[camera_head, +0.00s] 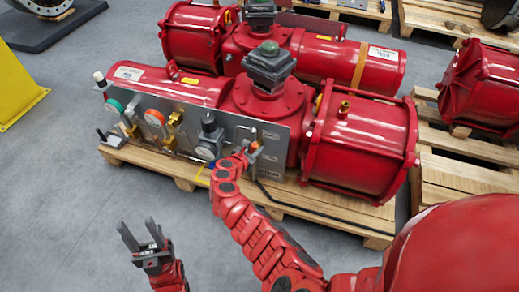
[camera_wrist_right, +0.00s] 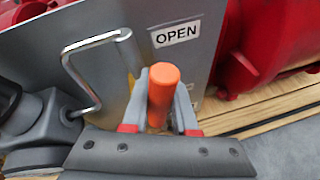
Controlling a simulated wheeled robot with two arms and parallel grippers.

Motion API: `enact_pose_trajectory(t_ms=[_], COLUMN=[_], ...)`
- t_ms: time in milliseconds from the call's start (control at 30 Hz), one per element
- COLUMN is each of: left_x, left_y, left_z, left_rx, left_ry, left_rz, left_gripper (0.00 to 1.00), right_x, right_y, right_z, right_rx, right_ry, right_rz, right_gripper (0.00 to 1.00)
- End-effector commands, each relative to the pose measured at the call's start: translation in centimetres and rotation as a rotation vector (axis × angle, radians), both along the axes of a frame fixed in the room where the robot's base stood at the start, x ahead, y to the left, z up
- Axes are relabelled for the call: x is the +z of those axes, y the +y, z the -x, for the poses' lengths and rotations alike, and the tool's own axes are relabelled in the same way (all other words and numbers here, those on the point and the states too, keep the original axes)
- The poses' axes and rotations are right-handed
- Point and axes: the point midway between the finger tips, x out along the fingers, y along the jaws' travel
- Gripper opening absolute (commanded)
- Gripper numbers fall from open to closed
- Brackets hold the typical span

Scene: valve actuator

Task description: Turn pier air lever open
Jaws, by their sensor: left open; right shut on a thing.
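The grey control panel (camera_head: 271,135) stands on the near side of the red valve actuator (camera_head: 269,98). My right gripper (camera_head: 246,152) is at the panel's right part. In the right wrist view my right gripper (camera_wrist_right: 160,115) is shut on an orange-tipped lever (camera_wrist_right: 163,92), with a finger on each side of it. An "OPEN" label (camera_wrist_right: 176,34) is on the panel just above the lever. The lever's base is hidden behind the grip. My left gripper (camera_head: 143,240) is open and empty, over the floor in front of the pallet.
A bent metal handle (camera_wrist_right: 85,70) is left of the lever in the right wrist view. Gauges, a regulator (camera_head: 210,130) and brass fittings sit along the panel. A wooden pallet (camera_head: 330,217) carries the actuator. Grey floor (camera_head: 80,190) is clear at the left.

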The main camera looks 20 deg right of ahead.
Motion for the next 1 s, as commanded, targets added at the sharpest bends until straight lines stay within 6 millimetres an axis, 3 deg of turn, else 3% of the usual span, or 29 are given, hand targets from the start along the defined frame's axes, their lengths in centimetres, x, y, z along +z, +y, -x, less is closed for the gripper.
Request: enact_pose_trajectory(t_ms=[400, 967, 1000], left_x=[-2.3, -2.5, -2.5], left_y=[0.0, 0.0, 0.0], left_z=[0.0, 0.0, 0.0], left_rx=[0.000, 0.000, 0.000], left_ry=[0.000, 0.000, 0.000], left_rz=[0.000, 0.000, 0.000], left_gripper=[0.50, 0.50, 0.50], right_x=[-0.1, 0.3, 0.3], right_y=[1.2, 1.3, 1.3], right_z=[-0.7, -0.9, -0.9], right_rx=[0.003, 0.003, 0.002], right_ry=[0.115, 0.129, 0.128], right_rz=[0.163, 0.191, 0.191], right_gripper=[0.00, 0.00, 0.28])
